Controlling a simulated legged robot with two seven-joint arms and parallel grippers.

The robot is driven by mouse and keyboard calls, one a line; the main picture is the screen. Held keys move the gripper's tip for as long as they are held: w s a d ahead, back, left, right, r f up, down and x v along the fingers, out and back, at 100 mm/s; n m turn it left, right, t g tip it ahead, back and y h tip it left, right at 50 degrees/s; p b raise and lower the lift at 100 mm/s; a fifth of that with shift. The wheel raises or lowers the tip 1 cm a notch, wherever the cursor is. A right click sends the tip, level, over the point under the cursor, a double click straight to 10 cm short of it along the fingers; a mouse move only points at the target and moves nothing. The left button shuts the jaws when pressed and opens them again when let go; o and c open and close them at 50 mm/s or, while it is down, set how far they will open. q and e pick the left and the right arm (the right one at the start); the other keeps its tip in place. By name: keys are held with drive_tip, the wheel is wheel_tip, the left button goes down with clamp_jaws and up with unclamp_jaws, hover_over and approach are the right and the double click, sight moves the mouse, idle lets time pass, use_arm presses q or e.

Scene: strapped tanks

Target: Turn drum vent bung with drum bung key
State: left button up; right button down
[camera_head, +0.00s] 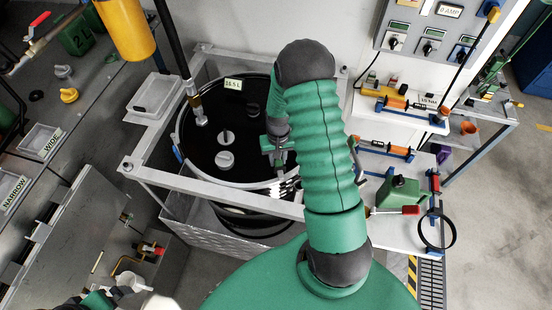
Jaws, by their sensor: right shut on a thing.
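The black drum (205,168) stands upright inside a grey metal frame, its round lid facing up. Pale bungs show on the lid: one near the middle front (225,159) and a smaller fitting (227,137) behind it. I cannot tell which is the vent bung. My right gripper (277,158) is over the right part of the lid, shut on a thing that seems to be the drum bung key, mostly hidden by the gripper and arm. Whether the key touches a bung is hidden. A green and dark part of my left arm (98,299) shows at the bottom left edge; its jaws are not clear.
The frame's front rail (220,196) crosses before the drum. A white shelf (385,226) at right holds a green can (399,193) and tools. Labelled trays (36,145) lie at left.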

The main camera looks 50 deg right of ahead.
drive_tip(key=shift+d, duration=0.1)
drive_tip(key=shift+s+d+n, duration=0.55)
drive_tip(key=shift+d+n, duration=0.2)
drive_tip(key=shift+n, duration=0.35)
drive_tip(key=shift+s+d+n+p, duration=0.25)
drive_tip(key=shift+d+n+p, duration=0.1)
drive_tip(key=shift+d+n, duration=0.55)
drive_tip(key=shift+a, duration=0.1)
drive_tip(key=shift+s+d+n, duration=0.15)
drive_tip(key=shift+d+n, duration=0.4)
drive_tip(key=shift+n, duration=0.25)
drive_tip(key=shift+d+n, duration=0.25)
drive_tip(key=shift+n, duration=0.05)
